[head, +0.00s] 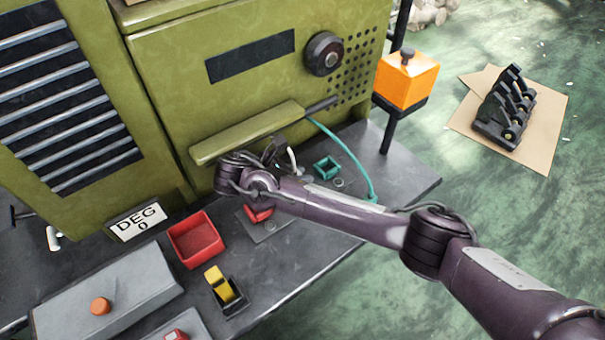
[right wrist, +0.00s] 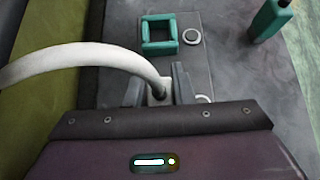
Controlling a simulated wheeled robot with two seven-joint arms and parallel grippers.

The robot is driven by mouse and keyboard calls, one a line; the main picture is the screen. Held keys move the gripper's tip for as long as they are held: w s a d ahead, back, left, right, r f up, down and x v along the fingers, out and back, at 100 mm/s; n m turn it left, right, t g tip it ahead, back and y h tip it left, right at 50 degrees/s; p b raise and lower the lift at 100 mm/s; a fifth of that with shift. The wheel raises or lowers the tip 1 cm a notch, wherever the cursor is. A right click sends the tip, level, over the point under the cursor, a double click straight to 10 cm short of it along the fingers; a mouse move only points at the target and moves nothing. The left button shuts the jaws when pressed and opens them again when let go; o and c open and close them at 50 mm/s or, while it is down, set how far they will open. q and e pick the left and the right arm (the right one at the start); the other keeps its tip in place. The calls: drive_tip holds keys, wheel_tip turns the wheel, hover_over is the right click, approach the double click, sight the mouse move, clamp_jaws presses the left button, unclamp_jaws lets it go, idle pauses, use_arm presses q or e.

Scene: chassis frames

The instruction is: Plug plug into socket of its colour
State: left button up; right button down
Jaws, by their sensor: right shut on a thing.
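My right gripper (right wrist: 160,84) is shut on a pale plug (right wrist: 158,90) with a thick white cable (right wrist: 50,62), which also shows behind my arm in the head view (head: 292,158). The fingertips are hidden behind my arm in the head view. A teal square socket (right wrist: 158,48) lies just beyond the fingers, apart from the held plug; the head view shows it right of my wrist (head: 325,168). A red socket (head: 257,214) shows partly below my arm. A teal plug (right wrist: 270,18) stands at the upper right of the wrist view. My left gripper is not in view.
The green machine (head: 160,60) walls the bench's back. A red bin (head: 195,240), a yellow part in a black holder (head: 220,285) and a grey box with an orange button (head: 100,305) stand left. A teal cable (head: 355,155) hangs at right. The bench's right end (head: 410,175) is clear.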

drive_tip(key=shift+s+r, duration=0.1)
drive_tip(key=shift+a, duration=0.1)
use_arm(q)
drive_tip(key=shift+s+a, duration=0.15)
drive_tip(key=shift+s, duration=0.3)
use_arm(e)
drive_tip(key=c, duration=1.3)
unclamp_jaws()
drive_tip(key=shift+o, duration=0.2)
drive_tip(key=shift+v, duration=1.15)
use_arm(q)
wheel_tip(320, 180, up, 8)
drive_tip(key=p, duration=0.8)
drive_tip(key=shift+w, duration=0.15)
use_arm(e)
drive_tip(key=v, duration=0.9)
drive_tip(key=shift+r, duration=0.25)
